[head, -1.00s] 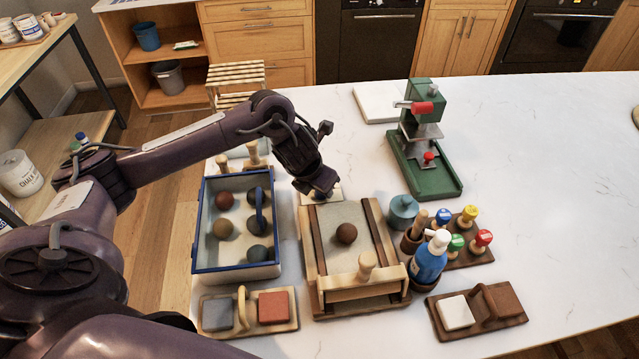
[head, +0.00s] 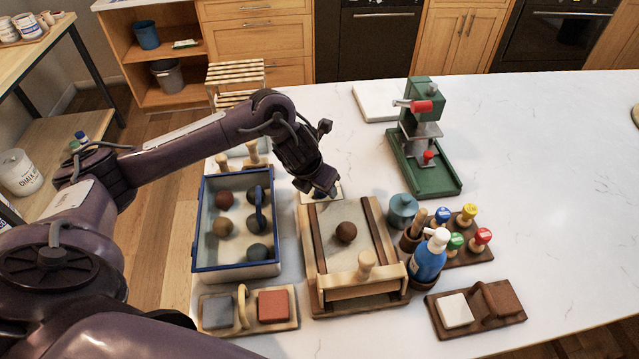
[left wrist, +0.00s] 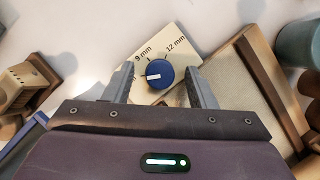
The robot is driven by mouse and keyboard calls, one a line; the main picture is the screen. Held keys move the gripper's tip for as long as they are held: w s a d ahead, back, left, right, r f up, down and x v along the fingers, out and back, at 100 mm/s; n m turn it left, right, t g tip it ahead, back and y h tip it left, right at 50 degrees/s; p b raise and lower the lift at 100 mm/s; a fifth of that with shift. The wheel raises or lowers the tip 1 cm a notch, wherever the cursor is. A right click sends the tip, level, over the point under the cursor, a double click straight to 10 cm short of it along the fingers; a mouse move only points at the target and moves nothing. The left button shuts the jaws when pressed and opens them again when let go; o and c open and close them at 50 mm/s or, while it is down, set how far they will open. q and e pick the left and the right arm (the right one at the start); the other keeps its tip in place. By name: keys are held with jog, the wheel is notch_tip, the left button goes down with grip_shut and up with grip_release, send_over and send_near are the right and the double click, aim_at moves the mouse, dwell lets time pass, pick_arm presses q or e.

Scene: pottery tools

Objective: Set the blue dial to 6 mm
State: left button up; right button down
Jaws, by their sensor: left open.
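The blue dial (left wrist: 159,74) sits on a pale plate (left wrist: 175,57) with printed marks. In the left wrist view I read "9 mm" at its upper left and "12 mm" at its upper right. The dial's white line points left, below the "9 mm" label, towards the left finger; the label there is mostly hidden. My left gripper (left wrist: 159,70) is open, with one finger on each side of the dial and visible gaps. In the head view my left gripper (head: 322,188) hides the dial above the plate (head: 333,196). My right gripper is not in view.
A slab roller board (head: 345,270) with a brown ball adjoins the plate. A blue-rimmed tray (head: 236,270) of clay balls stands at left. A teal pot (head: 402,209), blue bottle (head: 429,262) and green press (head: 433,180) stand to the right.

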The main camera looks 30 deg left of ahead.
pick_arm(q)
jog(key=v, duration=0.7)
jog(key=shift+r, duration=0.4)
jog(key=shift+s+f, duration=0.1)
jog(key=shift+s, duration=0.1)
